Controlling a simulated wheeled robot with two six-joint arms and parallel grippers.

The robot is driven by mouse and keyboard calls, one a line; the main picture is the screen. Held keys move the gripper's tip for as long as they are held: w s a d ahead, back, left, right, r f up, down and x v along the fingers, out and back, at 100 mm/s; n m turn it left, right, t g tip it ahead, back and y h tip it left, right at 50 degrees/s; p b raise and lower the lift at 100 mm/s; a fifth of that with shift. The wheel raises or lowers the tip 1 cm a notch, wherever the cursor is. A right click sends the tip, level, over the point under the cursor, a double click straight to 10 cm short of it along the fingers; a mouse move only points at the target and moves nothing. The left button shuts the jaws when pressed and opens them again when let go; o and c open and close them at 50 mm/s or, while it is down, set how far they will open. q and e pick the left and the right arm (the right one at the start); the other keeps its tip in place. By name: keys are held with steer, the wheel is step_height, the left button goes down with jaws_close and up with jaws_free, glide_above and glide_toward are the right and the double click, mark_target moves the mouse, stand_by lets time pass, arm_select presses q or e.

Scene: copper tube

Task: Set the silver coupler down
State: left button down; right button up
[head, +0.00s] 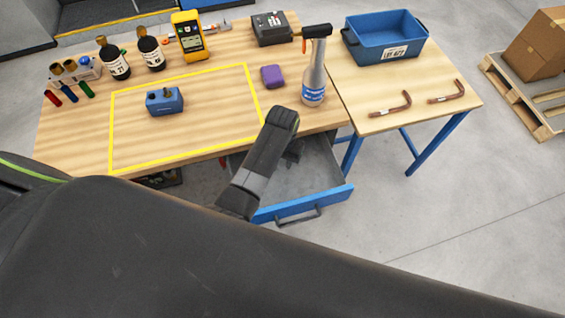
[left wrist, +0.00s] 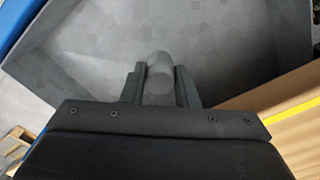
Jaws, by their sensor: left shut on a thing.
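My left gripper (head: 291,153) reaches down over an open blue drawer (head: 330,197) at the front of the workbench. In the left wrist view the left gripper (left wrist: 160,70) has its two dark fingers closed on the sides of a short grey cylinder, the silver coupler (left wrist: 159,86). The drawer's grey floor (left wrist: 90,50) lies beyond the fingertips. I cannot tell whether the coupler touches that floor. In the head view my left wrist hides the coupler. My right gripper is not in view.
On the workbench (head: 80,140), a blue block (head: 165,101) sits inside a yellow outline. A purple item (head: 273,77) and a spray bottle (head: 314,80) stand near the drawer. Two copper tubes (head: 391,106) and a blue bin (head: 380,45) are on the side table.

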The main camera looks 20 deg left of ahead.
arm_select(q)
steer(key=shift+w+f, duration=0.1)
steer(key=shift+f, duration=0.25)
glide_above(283, 173)
step_height(283, 173, down, 4)
steer(key=shift+f, duration=0.2)
steer(key=c, duration=1.1)
jaws_free()
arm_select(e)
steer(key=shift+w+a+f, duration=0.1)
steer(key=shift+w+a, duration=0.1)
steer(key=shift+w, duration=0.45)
arm_select(q)
steer(key=shift+r, duration=0.65)
step_height(283, 173, up, 11)
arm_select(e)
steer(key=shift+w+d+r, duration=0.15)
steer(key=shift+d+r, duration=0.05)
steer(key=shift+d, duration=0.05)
